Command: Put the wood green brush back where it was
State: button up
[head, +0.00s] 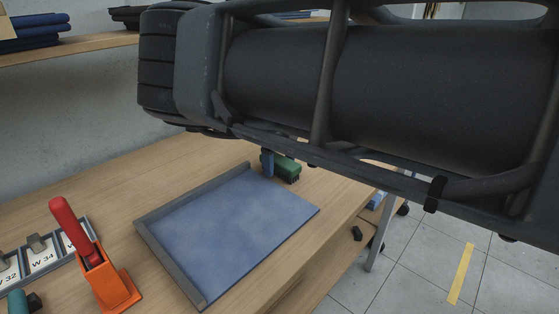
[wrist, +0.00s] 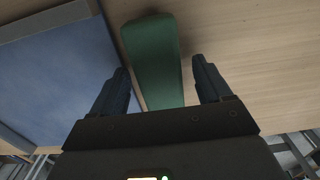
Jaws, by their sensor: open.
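The green brush (head: 288,170) lies on the wooden workbench, just past the far right side of the blue board. In the wrist view its long green body (wrist: 152,50) extends between the two dark fingers of my gripper (wrist: 160,68). The fingers are spread apart, with a gap on each side of the brush, wider on the right. In the head view one bluish finger shows just left of the brush; the other is mostly hidden.
The blue board (head: 230,225) with a grey raised edge lies beside the brush. An orange clamp with a red handle (head: 75,232) and a labelled rack (head: 42,258) stand at the front left. A shelf (head: 80,43) holds folded dark cloths. Bare bench lies around the board.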

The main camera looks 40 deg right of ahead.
aim_at(280, 159)
jog(key=shift+r, duration=0.15)
notch_tip(280, 159, up, 12)
dwell(0.4)
dwell(0.5)
